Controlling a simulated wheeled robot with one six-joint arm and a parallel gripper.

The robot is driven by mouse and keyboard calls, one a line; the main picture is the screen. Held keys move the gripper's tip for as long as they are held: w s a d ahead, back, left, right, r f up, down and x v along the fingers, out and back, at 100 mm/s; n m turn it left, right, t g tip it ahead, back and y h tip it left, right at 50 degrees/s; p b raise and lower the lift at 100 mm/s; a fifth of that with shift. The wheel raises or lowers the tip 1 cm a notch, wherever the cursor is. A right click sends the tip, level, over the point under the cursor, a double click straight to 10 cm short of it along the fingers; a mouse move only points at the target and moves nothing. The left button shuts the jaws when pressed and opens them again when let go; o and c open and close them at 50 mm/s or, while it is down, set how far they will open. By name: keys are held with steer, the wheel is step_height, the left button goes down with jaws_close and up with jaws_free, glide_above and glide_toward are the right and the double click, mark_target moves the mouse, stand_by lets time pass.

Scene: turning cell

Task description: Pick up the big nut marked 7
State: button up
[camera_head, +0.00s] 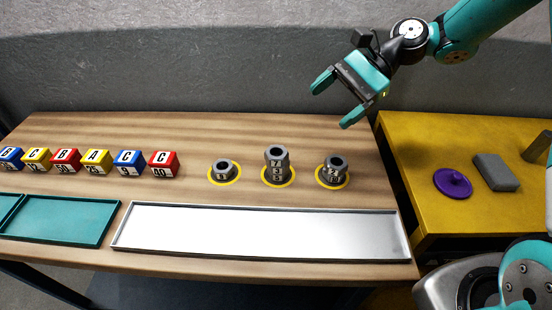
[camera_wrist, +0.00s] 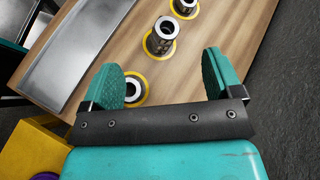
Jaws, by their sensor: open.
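The grey big nut marked 7 (camera_head: 276,153) is the top of the middle stack, above nuts marked 3 and 5 (camera_head: 277,173), on a yellow ring. In the wrist view this stack (camera_wrist: 161,37) stands ahead between my fingers' directions. My gripper (camera_head: 337,100) is open and empty, in the air above and behind the right-hand stack. Its two teal fingers show in the wrist view (camera_wrist: 163,72). The right stack (camera_head: 334,169) has a nut marked 2 on top; its lower marking is unclear. A low nut (camera_head: 223,169) sits on the left ring.
A long empty pale tray (camera_head: 260,228) lies along the table front. Several lettered blocks (camera_head: 95,161) stand at left behind a teal tray (camera_head: 70,220). A yellow table (camera_head: 410,150) at right bears a purple lidlike disc (camera_head: 453,182) and a grey block (camera_head: 496,172). A grey wall (camera_head: 180,60) is behind.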

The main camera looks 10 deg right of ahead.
steer(key=w+d+f+m+y, duration=0.2)
steer(key=d+f+m, duration=0.2)
steer(key=f, duration=0.1)
steer(key=p, duration=0.1)
glide_toward(277, 152)
steer(key=shift+m, duration=0.4)
steer(key=x, duration=0.5)
steer(key=shift+w+d+f, duration=0.15)
steer(key=shift+f, duration=0.15)
steer(key=x, duration=0.1)
steer(key=p+x, duration=0.1)
steer(key=x, duration=0.2)
steer(key=shift+r+p, duration=0.25)
steer(key=shift+p, duration=0.05)
steer(key=shift+a+f, duration=0.3)
steer(key=shift+a, duration=0.35)
steer(key=c, duration=1.1)
steer(key=shift+r, duration=0.1)
